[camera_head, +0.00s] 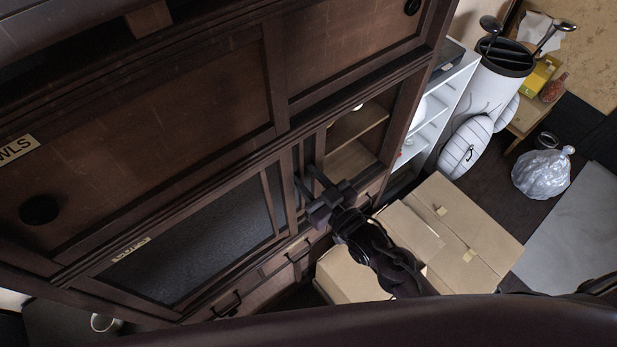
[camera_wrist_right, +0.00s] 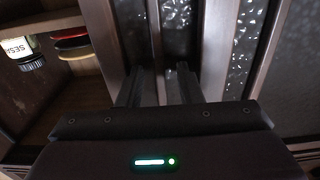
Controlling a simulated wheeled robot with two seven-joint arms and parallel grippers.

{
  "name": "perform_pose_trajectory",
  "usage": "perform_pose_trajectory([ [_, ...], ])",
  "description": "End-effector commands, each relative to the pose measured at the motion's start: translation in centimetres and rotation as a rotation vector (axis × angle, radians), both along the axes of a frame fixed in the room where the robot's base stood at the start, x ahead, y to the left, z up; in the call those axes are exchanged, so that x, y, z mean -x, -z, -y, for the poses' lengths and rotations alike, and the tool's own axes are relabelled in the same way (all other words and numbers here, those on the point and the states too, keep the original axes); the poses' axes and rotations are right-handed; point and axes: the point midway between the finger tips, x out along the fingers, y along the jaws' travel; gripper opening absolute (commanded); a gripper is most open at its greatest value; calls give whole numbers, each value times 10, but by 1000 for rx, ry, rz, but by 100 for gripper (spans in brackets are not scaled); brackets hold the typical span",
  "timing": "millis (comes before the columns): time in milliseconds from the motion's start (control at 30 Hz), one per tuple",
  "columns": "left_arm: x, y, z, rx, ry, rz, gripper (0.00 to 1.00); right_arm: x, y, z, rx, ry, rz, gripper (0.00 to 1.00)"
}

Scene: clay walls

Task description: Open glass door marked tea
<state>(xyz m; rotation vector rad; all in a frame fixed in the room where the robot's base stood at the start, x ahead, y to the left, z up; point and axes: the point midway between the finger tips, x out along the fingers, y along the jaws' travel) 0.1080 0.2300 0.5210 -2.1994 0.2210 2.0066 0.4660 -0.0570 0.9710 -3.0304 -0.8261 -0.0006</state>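The dark wooden cabinet has a textured glass door (camera_head: 205,240) with a small pale label (camera_head: 131,249) that I cannot read. To its right, narrow glass strips between wooden uprights show near my gripper. Right of these, an uncovered compartment (camera_head: 358,128) shows shelves. My right gripper (camera_head: 308,180) has its two fingers apart, pointing at the uprights. In the right wrist view its fingers (camera_wrist_right: 167,80) reach toward a narrow glass strip (camera_wrist_right: 180,28) between wooden uprights (camera_wrist_right: 215,45). Contact cannot be told. My left gripper is not in view.
In the wrist view a labelled jar (camera_wrist_right: 20,50) and red and yellow round items (camera_wrist_right: 72,40) sit inside. Cardboard boxes (camera_head: 465,235) stand below my right arm. A white shelf unit (camera_head: 435,112) and golf bag (camera_head: 497,88) stand right of the cabinet. Drawer handles (camera_head: 228,303) protrude below the glass.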

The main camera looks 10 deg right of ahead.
Motion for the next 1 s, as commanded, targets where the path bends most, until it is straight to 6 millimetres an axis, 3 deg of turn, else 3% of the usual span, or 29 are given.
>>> perform_pose_trajectory([
  [167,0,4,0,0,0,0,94,9,3,6,2,1,-2,33],
  [600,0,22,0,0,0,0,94,63,2,37,1,-1,-2,33],
  [1000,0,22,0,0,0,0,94,67,0,40,-1,0,1,33],
])
